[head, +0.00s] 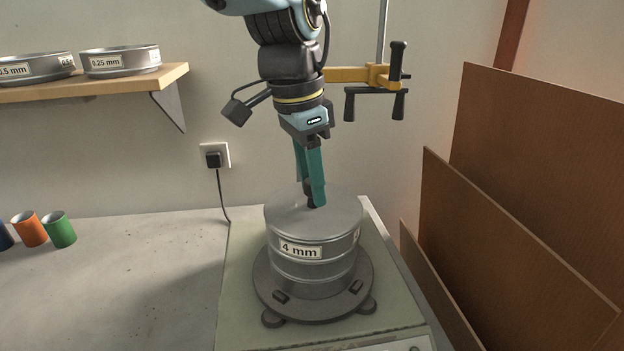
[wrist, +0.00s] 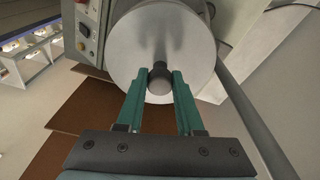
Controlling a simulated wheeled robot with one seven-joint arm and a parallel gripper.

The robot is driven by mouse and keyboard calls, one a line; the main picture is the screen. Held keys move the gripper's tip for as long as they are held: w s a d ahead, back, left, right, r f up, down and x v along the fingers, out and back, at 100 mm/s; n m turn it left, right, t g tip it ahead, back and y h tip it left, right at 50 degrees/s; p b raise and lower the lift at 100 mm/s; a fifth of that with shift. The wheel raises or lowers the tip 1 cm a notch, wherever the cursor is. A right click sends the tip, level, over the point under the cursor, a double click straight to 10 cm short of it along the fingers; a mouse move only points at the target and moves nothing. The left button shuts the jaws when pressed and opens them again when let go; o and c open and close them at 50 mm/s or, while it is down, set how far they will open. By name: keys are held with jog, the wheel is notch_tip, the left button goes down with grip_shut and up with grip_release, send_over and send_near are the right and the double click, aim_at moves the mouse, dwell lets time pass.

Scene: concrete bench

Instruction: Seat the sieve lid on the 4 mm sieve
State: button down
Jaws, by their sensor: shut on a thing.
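The sieve lid (head: 292,207) is a round grey metal disc with a dark knob (wrist: 160,78) at its middle. It lies over the top of the 4 mm sieve (head: 326,250); I cannot tell whether it is fully down or just above the rim. My gripper (head: 312,201) has teal fingers and is shut on the lid's knob from above. The wrist view also shows my gripper (wrist: 160,82) with a finger on each side of the knob. The sieve stands upright on a dark round shaker base (head: 268,290). The sieve's far side is hidden.
The base stands on a pale green plate (head: 238,262) on the concrete bench (head: 140,285). Brown boards (head: 490,230) lean close on the right. A shelf (head: 110,85) with sieves is at upper left. Coloured cups (head: 60,230) stand at far left. The bench between is clear.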

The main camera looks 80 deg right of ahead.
aim_at(302, 208)
jog(key=shift+c, duration=2.3)
grip_release()
notch_tip(302, 208, up, 11)
jog(key=w+b, duration=0.1)
jog(key=b, duration=0.1)
jog(key=shift+w+a+f, duration=0.15)
jog(key=shift+w+a, duration=0.05)
jog(key=shift+a, duration=0.2)
